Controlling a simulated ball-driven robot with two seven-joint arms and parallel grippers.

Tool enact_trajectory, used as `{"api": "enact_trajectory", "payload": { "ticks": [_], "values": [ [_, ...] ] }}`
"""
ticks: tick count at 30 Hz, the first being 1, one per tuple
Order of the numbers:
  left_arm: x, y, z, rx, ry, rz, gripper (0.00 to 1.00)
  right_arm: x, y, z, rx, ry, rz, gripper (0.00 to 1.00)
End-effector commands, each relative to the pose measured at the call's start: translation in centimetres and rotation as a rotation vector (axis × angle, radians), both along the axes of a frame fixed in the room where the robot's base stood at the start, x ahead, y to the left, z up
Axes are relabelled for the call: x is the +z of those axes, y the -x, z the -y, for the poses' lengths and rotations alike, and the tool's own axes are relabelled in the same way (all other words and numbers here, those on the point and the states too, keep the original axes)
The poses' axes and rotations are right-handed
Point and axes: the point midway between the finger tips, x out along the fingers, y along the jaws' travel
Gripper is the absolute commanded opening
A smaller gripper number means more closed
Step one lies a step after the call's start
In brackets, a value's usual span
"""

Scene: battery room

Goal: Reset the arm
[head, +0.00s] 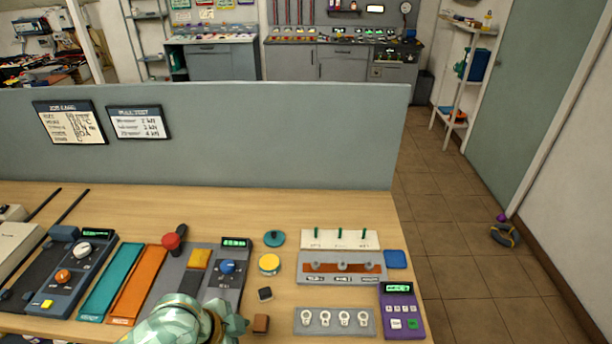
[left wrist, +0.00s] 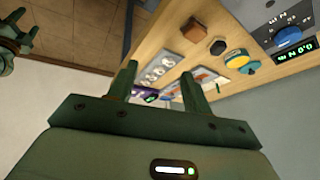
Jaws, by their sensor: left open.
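My left arm (head: 175,322), in pale green camouflage, comes in at the bottom of the head view, over the table's front edge. Its gripper (head: 238,325) points right, near a small brown block (head: 261,323). In the left wrist view my left gripper (left wrist: 158,82) is open, with two dark green fingers apart and nothing between them. The tabletop and its panels show beyond the fingers. My right gripper (left wrist: 24,30) shows at the upper left of the left wrist view, over the floor, its fingers apart and empty. It is not in the head view.
The wooden table (head: 330,212) holds a blue-knob panel (head: 228,268), a red-knobbed lever (head: 171,240), a yellow round piece (head: 269,263), a switch panel (head: 340,266), a ring panel (head: 334,321) and a purple meter (head: 402,310). A grey partition (head: 280,140) stands behind.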

Motion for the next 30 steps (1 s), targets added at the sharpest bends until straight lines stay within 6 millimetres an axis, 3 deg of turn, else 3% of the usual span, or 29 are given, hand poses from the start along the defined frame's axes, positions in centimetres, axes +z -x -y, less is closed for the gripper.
{"api": "enact_trajectory", "payload": {
  "ticks": [4, 8, 14, 18, 24, 30],
  "values": [
    [1.2, 0.9, 0.8, 0.061, 0.001, 0.089, 0.5, 0.0, 0.2, 0.0, 0.0, 0.0, -0.003, 0.6],
    [2.5, 1.5, -0.5, 0.17, -0.03, 0.172, 0.5, 0.0, 0.7, 0.0, 0.0, 0.0, -0.01, 0.6],
    [4.4, 3.6, -6.2, 0.419, -0.159, 0.264, 0.5, 0.0, 0.7, 0.0, 0.0, 0.001, -0.01, 0.6],
    [5.5, 6.2, -11.4, 0.588, -0.293, 0.291, 0.5, 0.0, 0.7, 0.0, -0.001, 0.0, -0.01, 0.6],
    [7.0, 10.5, -17.6, 0.768, -0.481, 0.293, 0.5, -0.1, 0.7, 0.0, -0.001, 0.0, -0.009, 0.6],
    [-2.1, 9.3, -15.7, 0.726, -0.422, 0.209, 0.5, -1.7, 0.7, 0.0, -0.001, 0.0, -0.012, 0.6]
  ]
}}
